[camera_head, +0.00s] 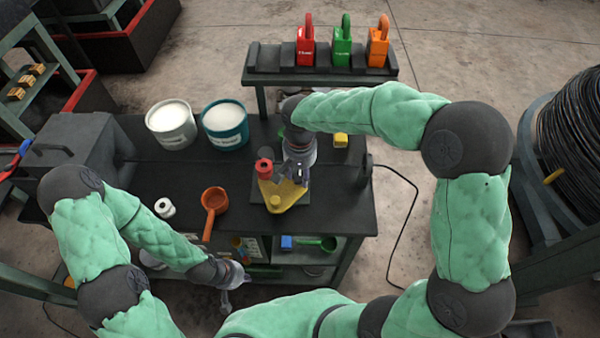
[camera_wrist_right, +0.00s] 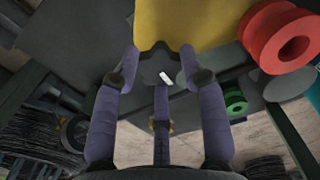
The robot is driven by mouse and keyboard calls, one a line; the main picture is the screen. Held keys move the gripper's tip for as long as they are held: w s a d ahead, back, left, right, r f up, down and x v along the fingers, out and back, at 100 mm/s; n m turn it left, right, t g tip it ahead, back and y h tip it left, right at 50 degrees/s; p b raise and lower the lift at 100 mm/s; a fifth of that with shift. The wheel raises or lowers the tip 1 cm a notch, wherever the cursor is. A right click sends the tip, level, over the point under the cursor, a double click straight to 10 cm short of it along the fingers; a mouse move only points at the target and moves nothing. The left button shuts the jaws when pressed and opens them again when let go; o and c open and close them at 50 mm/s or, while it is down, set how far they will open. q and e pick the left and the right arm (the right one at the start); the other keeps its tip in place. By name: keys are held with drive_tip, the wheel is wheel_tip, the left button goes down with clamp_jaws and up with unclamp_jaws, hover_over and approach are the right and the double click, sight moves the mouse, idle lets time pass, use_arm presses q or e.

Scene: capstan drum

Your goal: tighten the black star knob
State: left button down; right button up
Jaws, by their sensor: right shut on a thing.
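The black star knob (camera_wrist_right: 150,68) shows in the right wrist view against the edge of a yellow bracket (camera_wrist_right: 185,22). It has a small white mark on its face. The fingers of my right gripper (camera_wrist_right: 160,82) are around the knob and closed on it. In the head view the yellow bracket (camera_head: 285,196) stands on the dark workbench, with my right gripper (camera_head: 299,172) at its upper right; the knob is hidden there by the fingers. My left gripper (camera_head: 226,301) hangs low in front of the bench, away from the bracket; its fingers are too small to judge.
A red spool (camera_head: 264,170) sits by the bracket. An orange pot (camera_head: 214,199), a white roll (camera_head: 164,207) and two buckets (camera_head: 225,125) are on the dark bench (camera_head: 345,212). A rack (camera_head: 320,76) at the back holds red, green and orange padlock-shaped blocks.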

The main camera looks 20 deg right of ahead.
sight(299, 174)
drive_tip(key=shift+w+r, duration=0.2)
drive_tip(key=shift+w, duration=0.1)
drive_tip(key=o, duration=1.1)
drive_tip(key=shift+c, duration=0.2)
drive_tip(key=shift+o, duration=0.4)
drive_tip(key=shift+s+f, duration=0.1)
drive_tip(key=shift+f, duration=0.05)
drive_tip(key=shift+r, duration=4.05)
